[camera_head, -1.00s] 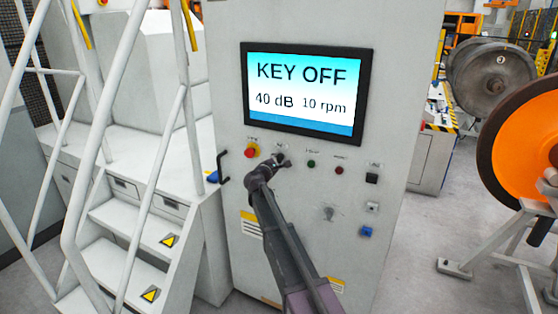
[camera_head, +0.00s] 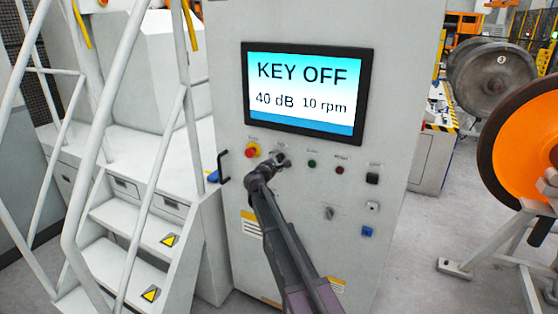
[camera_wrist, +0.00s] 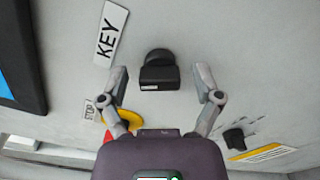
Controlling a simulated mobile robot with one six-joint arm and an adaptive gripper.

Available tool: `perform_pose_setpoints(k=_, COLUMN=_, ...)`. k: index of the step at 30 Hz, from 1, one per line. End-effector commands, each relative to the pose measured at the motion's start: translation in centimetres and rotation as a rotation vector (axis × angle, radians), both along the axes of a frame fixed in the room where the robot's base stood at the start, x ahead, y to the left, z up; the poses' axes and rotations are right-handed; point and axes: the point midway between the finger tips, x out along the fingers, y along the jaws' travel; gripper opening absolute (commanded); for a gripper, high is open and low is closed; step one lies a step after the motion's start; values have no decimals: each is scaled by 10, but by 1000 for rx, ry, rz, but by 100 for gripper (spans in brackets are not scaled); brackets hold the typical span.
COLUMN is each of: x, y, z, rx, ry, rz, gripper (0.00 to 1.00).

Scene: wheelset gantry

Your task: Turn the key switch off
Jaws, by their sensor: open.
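The key switch (camera_wrist: 159,72) is a black knob on the pale cabinet panel, beside a white KEY label (camera_wrist: 110,34) in the wrist view. My gripper (camera_wrist: 164,84) is open, with one finger on each side of the knob and visible gaps between. In the head view my gripper (camera_head: 277,161) is at the panel below the screen and largely hides the switch. The screen (camera_head: 305,92) reads KEY OFF, 40 dB, 10 rpm.
A red stop button (camera_head: 252,151) with a yellow ring sits left of the switch. A green button (camera_head: 312,163) and a red button (camera_head: 339,170) are to the right. White stairs with railings (camera_head: 140,200) stand left. An orange wheel (camera_head: 525,135) stands right.

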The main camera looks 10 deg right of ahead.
Motion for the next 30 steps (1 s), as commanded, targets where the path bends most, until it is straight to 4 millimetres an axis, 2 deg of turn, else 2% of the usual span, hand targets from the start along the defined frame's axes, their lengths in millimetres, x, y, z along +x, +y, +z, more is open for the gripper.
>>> perform_pose_setpoints(k=8, x=-22, y=14, z=0, rx=0, ry=0, rz=0, gripper=83)
perform_pose_setpoints(k=21, x=-78, y=54, z=0, rx=0, ry=0, rz=1, gripper=83)
perform_pose_setpoints(k=30, x=-95, y=68, z=0, rx=-1, ry=1, rz=0, gripper=83)
